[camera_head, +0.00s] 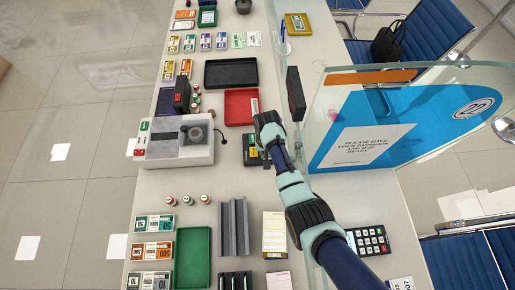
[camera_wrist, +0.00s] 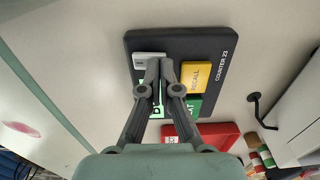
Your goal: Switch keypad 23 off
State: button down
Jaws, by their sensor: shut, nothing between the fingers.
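Keypad 23 (camera_wrist: 222,46) is a dark slab marked "COUNTER 23" in the wrist view. It carries a yellow RECALL key (camera_wrist: 195,76), a green key (camera_wrist: 193,107) and a light grey switch (camera_wrist: 148,60) near its upper left corner. My gripper (camera_wrist: 159,66) is shut and empty, its fingertips over the keypad beside the grey switch. I cannot tell whether they touch it. The fingers hide part of the green keys.
A red tray (camera_head: 239,120) and a black tray (camera_head: 231,85) lie beyond the keypad. A white machine (camera_head: 160,153) stands to its left. A glass screen (camera_head: 430,70) stands to the right of my arm. A numeric keypad (camera_head: 368,240) lies near the front right.

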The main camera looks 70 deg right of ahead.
jog(key=f, duration=0.2)
jog(key=s+a+f, duration=0.1)
jog(key=f, duration=0.1)
jog(key=shift+a, duration=0.1)
jog(key=r+p, duration=0.5)
jog(key=d+r+p, duration=0.1)
jog(key=r+p, duration=0.1)
jog(key=r, duration=0.1)
jog(key=shift+w, duration=0.35)
dwell(0.4)
